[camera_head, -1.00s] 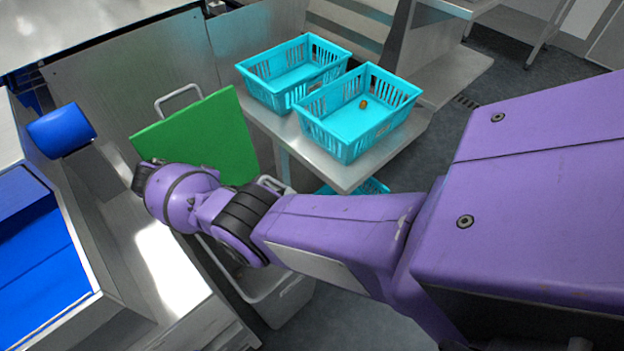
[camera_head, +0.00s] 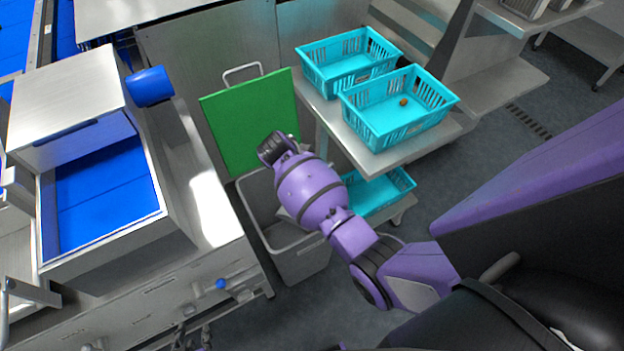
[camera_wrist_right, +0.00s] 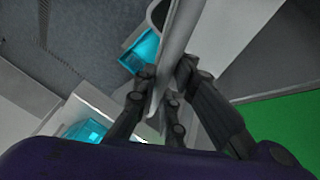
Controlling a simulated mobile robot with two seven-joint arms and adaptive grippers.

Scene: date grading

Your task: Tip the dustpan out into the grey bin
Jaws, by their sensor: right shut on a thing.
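The grey bin (camera_head: 300,262) stands open on the floor in the middle of the head view, with its green lid (camera_head: 235,118) raised behind it. My right arm reaches over the bin from the right and hides part of its opening. In the right wrist view my right gripper (camera_wrist_right: 160,100) is shut on a thin grey piece, which I take to be the dustpan (camera_wrist_right: 182,35). Its pan and any contents cannot be made out. My left gripper (camera_head: 195,338) shows only as dark fingers at the bottom edge of the head view; its opening is unclear.
Two turquoise baskets (camera_head: 352,80) (camera_head: 385,140) stand on a steel table right of the lid; the nearer holds a small brown date (camera_head: 404,102). Another turquoise basket (camera_head: 385,188) is on the lower shelf. A steel machine with a blue belt (camera_head: 105,190) stands left of the bin.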

